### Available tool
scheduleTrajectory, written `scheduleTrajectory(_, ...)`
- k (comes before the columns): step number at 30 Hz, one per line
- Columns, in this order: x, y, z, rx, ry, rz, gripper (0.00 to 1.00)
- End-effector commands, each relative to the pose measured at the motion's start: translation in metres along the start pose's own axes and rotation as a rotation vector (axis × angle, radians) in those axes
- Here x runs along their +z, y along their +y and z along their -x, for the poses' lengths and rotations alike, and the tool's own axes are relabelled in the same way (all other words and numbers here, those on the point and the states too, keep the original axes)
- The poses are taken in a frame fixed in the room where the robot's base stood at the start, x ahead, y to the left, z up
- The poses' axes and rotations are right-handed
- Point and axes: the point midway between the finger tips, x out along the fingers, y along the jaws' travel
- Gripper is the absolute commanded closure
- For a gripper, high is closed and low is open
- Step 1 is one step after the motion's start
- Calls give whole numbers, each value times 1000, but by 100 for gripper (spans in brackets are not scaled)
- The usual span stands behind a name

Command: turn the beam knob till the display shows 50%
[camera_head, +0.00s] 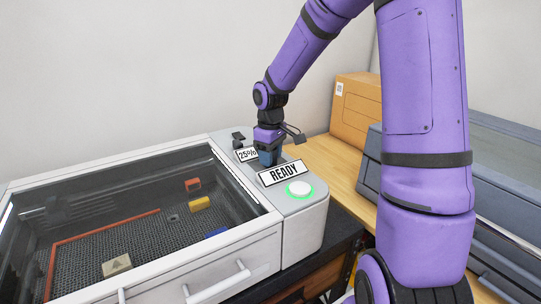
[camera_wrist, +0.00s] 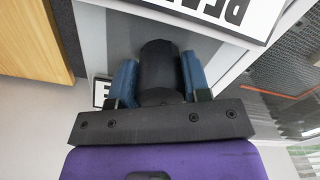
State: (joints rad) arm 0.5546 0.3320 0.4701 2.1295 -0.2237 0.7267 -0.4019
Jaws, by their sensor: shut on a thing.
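The beam display (camera_head: 247,155) on the machine's right-hand panel reads 25%, partly covered by my gripper. My gripper (camera_head: 268,157) points down onto the panel, between the beam display and the READY sign. In the wrist view my gripper (camera_wrist: 158,82) has its two blue fingers on either side of the dark round beam knob (camera_wrist: 160,62), shut on it. In the head view the knob is hidden behind the fingers.
The READY sign (camera_head: 283,173) stands close in front of my gripper, with a green-ringed white button (camera_head: 299,189) beside it. The glass-lidded machine bed (camera_head: 130,225) holds several small blocks.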

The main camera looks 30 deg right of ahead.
Motion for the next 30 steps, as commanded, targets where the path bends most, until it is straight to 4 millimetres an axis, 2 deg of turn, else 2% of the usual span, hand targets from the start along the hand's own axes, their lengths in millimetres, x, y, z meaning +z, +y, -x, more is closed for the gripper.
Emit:
scheduleTrajectory(15,-1,0,1,1,2,-376,80)
scheduleTrajectory(30,-1,0,1,1,2,-493,80)
